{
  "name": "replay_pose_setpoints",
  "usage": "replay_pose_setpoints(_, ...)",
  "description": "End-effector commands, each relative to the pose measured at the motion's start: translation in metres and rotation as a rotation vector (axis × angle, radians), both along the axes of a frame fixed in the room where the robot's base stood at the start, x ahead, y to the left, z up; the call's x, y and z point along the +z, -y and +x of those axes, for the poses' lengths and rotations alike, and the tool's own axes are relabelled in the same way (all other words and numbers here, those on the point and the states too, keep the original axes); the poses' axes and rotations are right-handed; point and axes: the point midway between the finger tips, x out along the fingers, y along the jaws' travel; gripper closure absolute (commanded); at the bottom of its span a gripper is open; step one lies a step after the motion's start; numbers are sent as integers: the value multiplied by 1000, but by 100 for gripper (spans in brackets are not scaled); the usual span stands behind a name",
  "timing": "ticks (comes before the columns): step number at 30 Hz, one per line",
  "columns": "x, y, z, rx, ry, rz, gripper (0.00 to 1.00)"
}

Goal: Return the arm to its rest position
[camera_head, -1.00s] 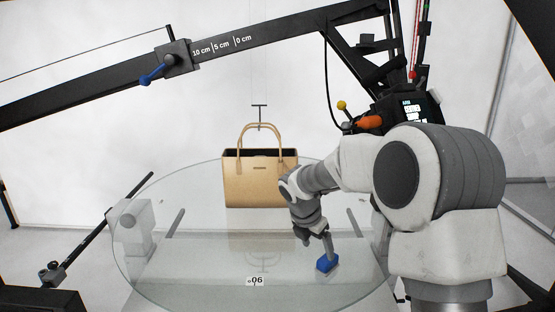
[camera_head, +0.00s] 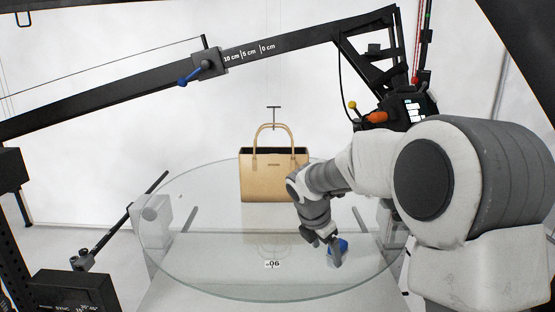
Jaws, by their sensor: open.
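My arm (camera_head: 345,172) reaches in from the right over the round glass turntable (camera_head: 205,285). My gripper (camera_head: 324,246) points down, low over the right front part of the glass, and is open. A small blue object (camera_head: 341,246) shows right at the gripper, partly hidden behind a finger. I cannot tell whether it touches the fingers or rests on the glass. A tan handbag (camera_head: 274,176) with raised handles stands upright on the turntable, behind and left of the gripper, apart from it.
A black boom (camera_head: 135,91) with centimetre marks crosses above the bag to a black frame with a control box (camera_head: 408,107) at the right. A thin hook (camera_head: 274,113) shows above the bag. Black equipment (camera_head: 72,290) stands front left. The left part of the glass is clear.

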Motion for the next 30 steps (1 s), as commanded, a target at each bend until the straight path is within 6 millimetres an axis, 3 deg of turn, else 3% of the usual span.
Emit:
replay_pose_setpoints(9,66,19,-84,-530,187,192,15)
replay_pose_setpoints(15,92,28,-145,-906,302,367,15)
replay_pose_setpoints(24,104,33,-235,-1472,418,683,15)
replay_pose_setpoints(30,98,29,-279,-1788,429,883,15)
